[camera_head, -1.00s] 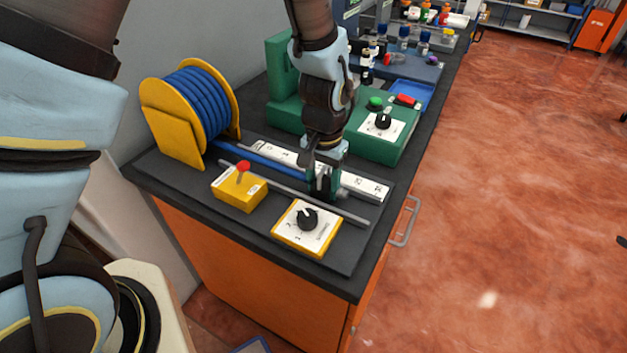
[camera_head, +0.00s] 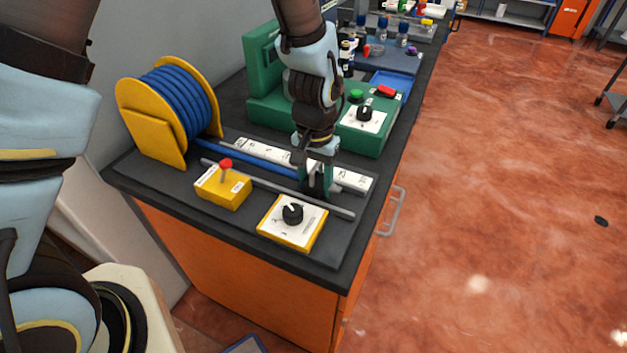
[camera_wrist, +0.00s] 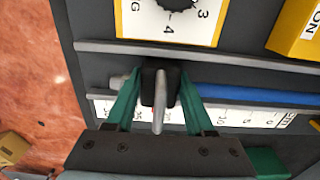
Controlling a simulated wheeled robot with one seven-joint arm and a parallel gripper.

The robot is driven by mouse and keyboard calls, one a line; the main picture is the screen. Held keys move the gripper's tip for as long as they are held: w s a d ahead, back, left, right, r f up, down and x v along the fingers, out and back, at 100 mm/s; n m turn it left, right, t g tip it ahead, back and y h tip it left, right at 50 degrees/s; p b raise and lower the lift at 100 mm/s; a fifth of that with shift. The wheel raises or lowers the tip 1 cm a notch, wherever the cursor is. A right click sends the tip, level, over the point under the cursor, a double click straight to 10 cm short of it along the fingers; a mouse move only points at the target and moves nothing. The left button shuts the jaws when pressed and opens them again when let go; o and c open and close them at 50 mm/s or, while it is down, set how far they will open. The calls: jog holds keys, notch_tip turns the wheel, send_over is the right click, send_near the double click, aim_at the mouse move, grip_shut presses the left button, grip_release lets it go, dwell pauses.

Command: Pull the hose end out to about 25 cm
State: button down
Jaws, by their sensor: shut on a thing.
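A blue hose (camera_head: 262,157) runs from the yellow reel (camera_head: 155,135) along a white ruler (camera_head: 355,182). The hose (camera_wrist: 255,96) also shows in the wrist view. My gripper (camera_head: 317,186) is near the ruler's right end. In the wrist view, my gripper (camera_wrist: 160,88) has its green fingers shut on the black block of the hose end (camera_wrist: 152,75). A grey tip (camera_wrist: 118,82) sticks out past the block. The fingers and block cover part of the ruler scale, so I cannot read the exact length.
A grey rail (camera_head: 290,192) runs along the near side of the hose. A yellow box with a red-tipped lever (camera_head: 222,188) and a dial box (camera_head: 292,222) stand in front. A green machine (camera_head: 375,130) stands behind. The bench's right edge is close.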

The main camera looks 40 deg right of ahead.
jog(key=shift+s+d, duration=0.35)
jog(key=shift+s, duration=0.25)
jog(key=shift+s+d, duration=0.35)
jog(key=shift+s, duration=0.2)
dwell(0.6)
jog(key=shift+c, duration=0.9)
grip_release()
jog(key=shift+r, duration=0.1)
notch_tip(320, 180, up, 11)
jog(key=b, duration=0.2)
jog(key=w+a+n, duration=0.5)
jog(key=w+a, duration=1)
jog(key=w+a+r+n+t, duration=0.1)
jog(key=a+n, duration=0.5)
jog(key=a, duration=1.7)
jog(key=shift+w+a+r+t, duration=0.15)
jog(key=shift+w+t, duration=0.15)
jog(key=shift+w, duration=0.25)
